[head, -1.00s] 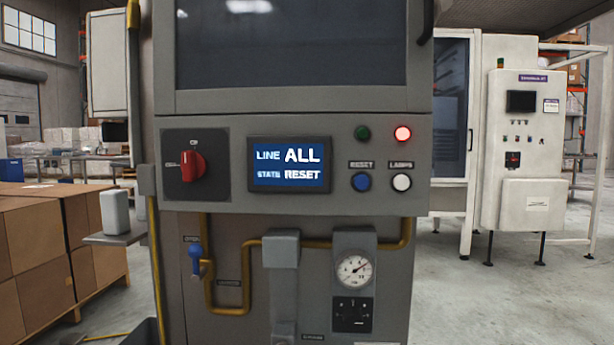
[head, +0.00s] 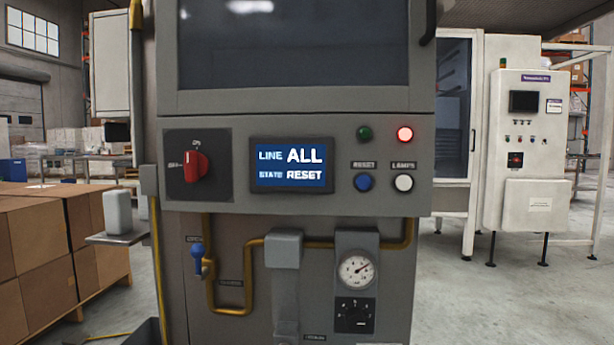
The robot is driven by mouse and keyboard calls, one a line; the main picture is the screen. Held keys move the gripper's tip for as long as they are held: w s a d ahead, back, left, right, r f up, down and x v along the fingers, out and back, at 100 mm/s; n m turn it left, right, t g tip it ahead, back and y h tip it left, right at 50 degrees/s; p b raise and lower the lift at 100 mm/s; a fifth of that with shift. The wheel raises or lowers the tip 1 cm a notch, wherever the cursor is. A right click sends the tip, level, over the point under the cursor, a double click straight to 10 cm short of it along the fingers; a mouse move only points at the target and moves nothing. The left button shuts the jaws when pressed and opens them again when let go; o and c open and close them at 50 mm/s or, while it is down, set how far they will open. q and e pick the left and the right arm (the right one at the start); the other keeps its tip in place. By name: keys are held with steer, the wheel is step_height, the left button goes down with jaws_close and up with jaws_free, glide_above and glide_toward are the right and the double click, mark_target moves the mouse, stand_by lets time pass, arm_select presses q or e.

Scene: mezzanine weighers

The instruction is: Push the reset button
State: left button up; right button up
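The blue reset button (head: 364,182) is on the grey control panel (head: 340,207), under a small label that reads RESET. A white button (head: 403,183) labelled LAMPS is just right of it. Above them are a dark green lamp (head: 365,133) and a lit red lamp (head: 405,134). The display (head: 291,165) reads LINE ALL, STATE RESET. A red rotary switch (head: 196,167) is at the panel's left. Neither of my grippers shows in the head view.
Below the panel are a yellow pipe (head: 248,280), a blue-handled valve (head: 197,256) and a pressure gauge (head: 357,269). A small shelf (head: 116,238) sticks out left, near stacked cardboard boxes (head: 40,240). Open floor (head: 480,300) lies to the right.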

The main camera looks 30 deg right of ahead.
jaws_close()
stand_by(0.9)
